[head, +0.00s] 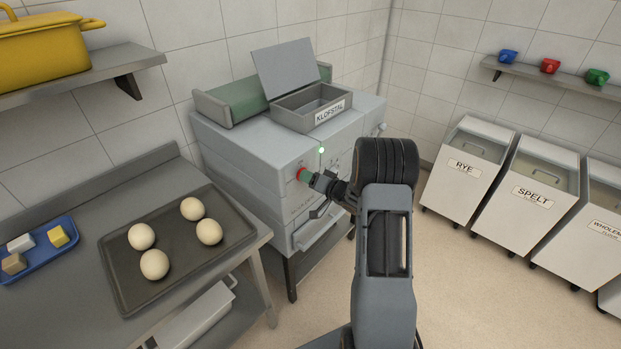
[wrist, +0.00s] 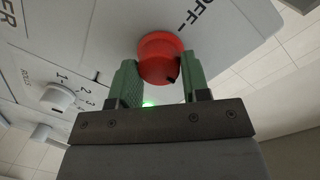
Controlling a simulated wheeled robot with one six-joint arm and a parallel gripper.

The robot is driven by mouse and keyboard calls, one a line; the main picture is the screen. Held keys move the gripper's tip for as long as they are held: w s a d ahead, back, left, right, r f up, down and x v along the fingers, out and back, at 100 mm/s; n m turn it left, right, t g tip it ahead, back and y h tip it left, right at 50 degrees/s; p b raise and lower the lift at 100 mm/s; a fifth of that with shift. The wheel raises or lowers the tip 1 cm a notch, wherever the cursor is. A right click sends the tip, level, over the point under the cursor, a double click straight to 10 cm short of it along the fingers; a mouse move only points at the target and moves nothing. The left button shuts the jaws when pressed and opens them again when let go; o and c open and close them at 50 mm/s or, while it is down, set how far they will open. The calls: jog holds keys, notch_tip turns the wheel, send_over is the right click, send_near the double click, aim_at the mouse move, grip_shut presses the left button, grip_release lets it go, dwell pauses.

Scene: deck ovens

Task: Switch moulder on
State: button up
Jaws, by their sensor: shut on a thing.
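The moulder (head: 245,143) is a grey boxy machine against the back wall, with a hopper labelled KLOFSTAL (head: 329,113) on top. A red round knob (wrist: 160,57) sits on its front panel; it also shows in the head view (head: 300,174). My gripper (wrist: 160,82) is shut on the red knob, one green finger at each side. The word OFF is printed beside the knob in the wrist view. A small green light (head: 321,150) glows on the panel. It also shows between my fingers in the wrist view (wrist: 148,103).
A white numbered dial (wrist: 58,97) is left of my gripper in the wrist view. A steel table (head: 82,205) at left holds a dark tray (head: 119,272) with several dough balls. Flour bins labelled RYE (head: 462,180) and SPELT (head: 530,200) stand at right. Floor between is clear.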

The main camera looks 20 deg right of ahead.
jog(key=shift+d+r, duration=0.1)
jog(key=o, duration=0.9)
jog(key=b+v, duration=0.2)
jog(key=v, duration=1.1)
jog(key=shift+s+d, duration=0.1)
jog(key=shift+s, duration=0.3)
